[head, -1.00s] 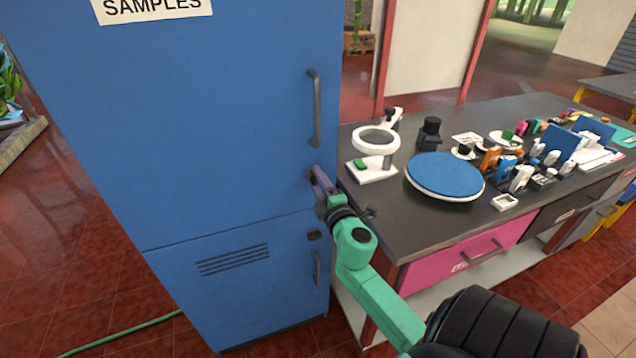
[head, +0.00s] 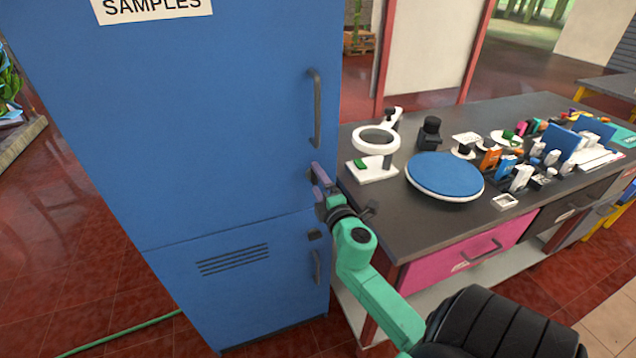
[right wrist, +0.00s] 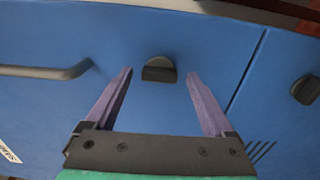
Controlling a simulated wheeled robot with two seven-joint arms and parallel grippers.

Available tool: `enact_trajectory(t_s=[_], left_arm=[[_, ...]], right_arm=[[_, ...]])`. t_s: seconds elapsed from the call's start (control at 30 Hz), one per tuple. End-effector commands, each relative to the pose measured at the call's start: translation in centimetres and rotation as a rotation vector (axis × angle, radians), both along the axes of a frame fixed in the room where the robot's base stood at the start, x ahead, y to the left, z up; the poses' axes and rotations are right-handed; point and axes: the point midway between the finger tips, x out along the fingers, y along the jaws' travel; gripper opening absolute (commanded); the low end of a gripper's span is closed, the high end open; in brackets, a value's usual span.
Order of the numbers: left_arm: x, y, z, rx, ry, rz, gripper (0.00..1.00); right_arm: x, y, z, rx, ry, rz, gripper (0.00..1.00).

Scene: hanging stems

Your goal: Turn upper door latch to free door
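The blue cabinet's upper door (head: 220,110) is flush with the cabinet front. The upper latch is a small dark half-round knob (right wrist: 158,69) in the right wrist view, on the blue door face. My right gripper (right wrist: 159,75) is open, with its two purple fingers on either side of the latch and a clear gap to each side. In the head view my right gripper (head: 320,182) is at the door's right edge, just below the long handle (head: 315,108), and partly hides the latch. My left gripper is in neither view.
A lower door (head: 235,290) has its own small latch (head: 315,235) and handle (head: 317,267). Right of the cabinet stands a dark workbench (head: 410,225) with a magnifier stand (head: 372,170), a blue round plate (head: 445,174) and many small items.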

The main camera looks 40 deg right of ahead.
Motion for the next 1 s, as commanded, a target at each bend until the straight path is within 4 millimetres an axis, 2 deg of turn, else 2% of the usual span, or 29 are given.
enact_trajectory(t_s=[0.17, 0.27, 0.37, 0.6, 0.7, 0.83, 1.0], left_arm=[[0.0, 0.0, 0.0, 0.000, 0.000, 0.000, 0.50], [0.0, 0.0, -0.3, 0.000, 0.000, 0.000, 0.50], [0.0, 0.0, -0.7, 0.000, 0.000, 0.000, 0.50], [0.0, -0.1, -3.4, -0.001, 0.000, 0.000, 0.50], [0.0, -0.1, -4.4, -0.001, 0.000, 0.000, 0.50], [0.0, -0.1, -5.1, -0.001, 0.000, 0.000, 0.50], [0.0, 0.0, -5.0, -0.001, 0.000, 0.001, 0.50]], right_arm=[[-0.1, 0.0, 0.0, 0.001, 0.000, 0.000, 0.88], [-0.9, 0.4, -0.2, 0.002, 0.000, 0.001, 0.88], [-2.7, 0.9, -0.3, 0.003, 0.002, 0.000, 0.88], [-9.5, 3.2, -0.8, 0.004, 0.004, -0.003, 0.88], [-11.8, 4.0, -0.8, 0.004, 0.003, -0.004, 0.88], [-13.4, 4.6, -0.4, 0.002, 0.000, -0.002, 0.88], [-13.8, 4.8, 0.0, -0.001, -0.001, 0.000, 0.88]])
